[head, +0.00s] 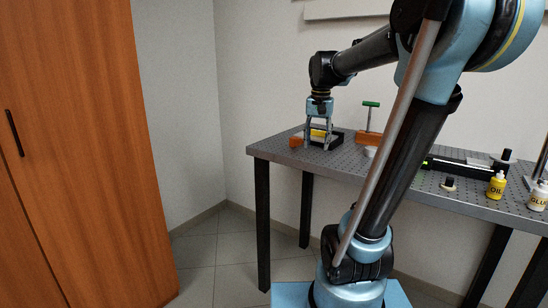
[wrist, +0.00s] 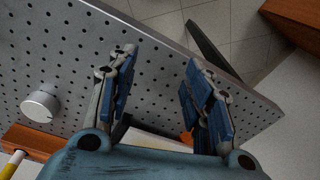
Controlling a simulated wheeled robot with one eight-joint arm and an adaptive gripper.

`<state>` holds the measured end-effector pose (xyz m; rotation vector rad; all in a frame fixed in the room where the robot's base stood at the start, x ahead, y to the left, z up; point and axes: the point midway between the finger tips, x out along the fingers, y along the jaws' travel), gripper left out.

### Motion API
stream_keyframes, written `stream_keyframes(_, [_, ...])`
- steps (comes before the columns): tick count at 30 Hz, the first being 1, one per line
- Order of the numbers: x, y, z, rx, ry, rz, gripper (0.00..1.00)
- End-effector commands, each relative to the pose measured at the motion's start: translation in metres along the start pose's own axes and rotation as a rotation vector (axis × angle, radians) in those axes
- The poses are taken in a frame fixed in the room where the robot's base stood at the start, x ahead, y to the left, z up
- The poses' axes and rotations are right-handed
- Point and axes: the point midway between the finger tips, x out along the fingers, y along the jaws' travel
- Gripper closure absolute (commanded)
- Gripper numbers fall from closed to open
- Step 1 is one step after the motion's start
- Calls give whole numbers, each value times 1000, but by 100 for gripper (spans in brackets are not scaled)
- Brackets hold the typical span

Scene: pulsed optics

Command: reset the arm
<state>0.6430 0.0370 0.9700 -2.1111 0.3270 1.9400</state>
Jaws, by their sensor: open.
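My gripper (head: 320,144) points down over the left end of the perforated metal table (head: 262,148), with my arm reaching out to it from the right. In the wrist view my gripper (wrist: 157,65) has its two blue-padded fingers spread apart, with nothing between the tips but the table's holed top. A yellow item (head: 318,133) and a black tray-like thing (head: 337,140) show around and behind the fingers. In the wrist view a pale and yellow surface (wrist: 150,140) is partly hidden by the gripper body. I cannot tell whether the fingers touch anything.
An orange block (head: 296,141) lies left of my gripper. A green-handled tool on an orange base (head: 368,120) stands to its right, near a white round knob (wrist: 39,106). An oil bottle (head: 496,185) and a glue bottle (head: 538,197) stand farther right. A wooden cabinet (head: 80,150) stands left.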

Motion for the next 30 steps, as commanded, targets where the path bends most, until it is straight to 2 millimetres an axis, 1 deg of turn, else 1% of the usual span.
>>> stream_keyframes(1, [8,9,14,-17,6,-2,54])
stream_keyframes(3, [18,20,32,-45,13,-4,54])
stream_keyframes(11, [62,55,90,-145,43,-10,54])
stream_keyframes(17, [105,79,136,-226,68,-12,54])
stream_keyframes(21, [139,95,166,-283,86,-12,54])
stream_keyframes(24, [160,103,182,-317,97,-11,54])
stream_keyframes(27, [175,109,194,-342,104,-10,54])
stream_keyframes(30, [184,112,200,-358,108,-9,54])
